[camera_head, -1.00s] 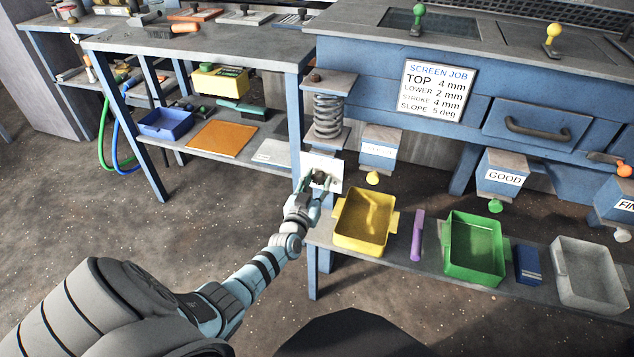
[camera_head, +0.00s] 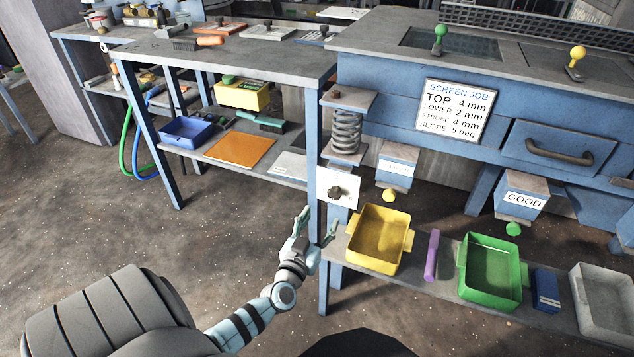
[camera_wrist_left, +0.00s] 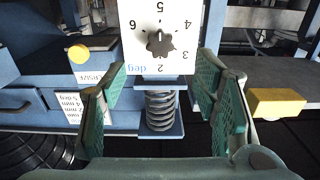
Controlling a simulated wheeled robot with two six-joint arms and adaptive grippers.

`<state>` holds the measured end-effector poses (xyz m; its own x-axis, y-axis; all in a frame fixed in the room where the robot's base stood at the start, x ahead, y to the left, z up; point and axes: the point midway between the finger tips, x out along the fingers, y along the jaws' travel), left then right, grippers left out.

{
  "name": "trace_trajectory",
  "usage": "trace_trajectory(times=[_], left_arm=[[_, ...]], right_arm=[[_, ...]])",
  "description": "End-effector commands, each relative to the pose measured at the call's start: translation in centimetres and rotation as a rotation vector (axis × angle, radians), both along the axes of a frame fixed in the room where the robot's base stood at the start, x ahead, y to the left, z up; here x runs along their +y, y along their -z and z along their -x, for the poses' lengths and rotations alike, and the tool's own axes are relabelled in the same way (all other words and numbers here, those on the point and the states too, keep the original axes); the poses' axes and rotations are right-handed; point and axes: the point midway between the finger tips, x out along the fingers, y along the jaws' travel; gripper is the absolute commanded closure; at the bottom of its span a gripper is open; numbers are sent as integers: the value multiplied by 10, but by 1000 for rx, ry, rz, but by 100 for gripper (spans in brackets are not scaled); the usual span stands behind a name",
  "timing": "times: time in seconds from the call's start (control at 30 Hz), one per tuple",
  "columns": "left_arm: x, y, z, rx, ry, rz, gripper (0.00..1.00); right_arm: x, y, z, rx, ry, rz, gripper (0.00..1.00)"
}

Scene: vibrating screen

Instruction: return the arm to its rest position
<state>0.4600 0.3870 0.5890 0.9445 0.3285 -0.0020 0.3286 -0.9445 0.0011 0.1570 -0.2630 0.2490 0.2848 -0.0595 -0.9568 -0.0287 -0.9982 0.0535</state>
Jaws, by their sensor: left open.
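My left gripper (camera_head: 318,228) is open and empty in the head view. It stands in front of and below the white dial plate with a dark knob (camera_head: 337,192), apart from it. In the left wrist view my left gripper's two green-padded fingers (camera_wrist_left: 168,108) are spread wide. My left arm reaches in from the lower left. My right gripper is not in view.
The yellow bin (camera_head: 352,246), purple bar (camera_head: 431,255), green bin (camera_head: 463,284) and grey bin (camera_head: 581,305) stand on a low shelf at right. A workbench (camera_head: 262,57) with a lower shelf is behind. Open floor (camera_head: 90,240) lies to the left.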

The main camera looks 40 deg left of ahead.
Motion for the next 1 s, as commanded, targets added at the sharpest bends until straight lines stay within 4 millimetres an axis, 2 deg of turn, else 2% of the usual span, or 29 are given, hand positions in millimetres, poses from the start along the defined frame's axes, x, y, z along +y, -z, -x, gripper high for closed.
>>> trace_trajectory(times=[0.1, 0.2, 0.67, 0.77, 0.8, 0.87, 0.93, 0.97, 1.0], left_arm=[[-6, 0, 17, 0, 0, 0, 45], [-7, 0, 21, -1, 0, 0, 45], [-7, 0, 21, -1, 0, 0, 45], [-11, 2, 20, -10, 16, 53, 45], [-19, 8, 17, 0, 56, 94, 45], [-36, 39, 19, 88, 140, 133, 45], [-55, 93, 34, 253, 211, 167, 45], [-63, 120, 46, 338, 231, 183, 45], [-71, 156, 66, 457, 246, 200, 45]], right_arm=[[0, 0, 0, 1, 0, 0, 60], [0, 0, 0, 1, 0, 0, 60], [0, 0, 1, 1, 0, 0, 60], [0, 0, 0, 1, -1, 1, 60], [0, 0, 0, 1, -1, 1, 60], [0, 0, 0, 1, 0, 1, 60], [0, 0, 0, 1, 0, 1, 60], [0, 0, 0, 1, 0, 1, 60], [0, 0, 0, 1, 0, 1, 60]])
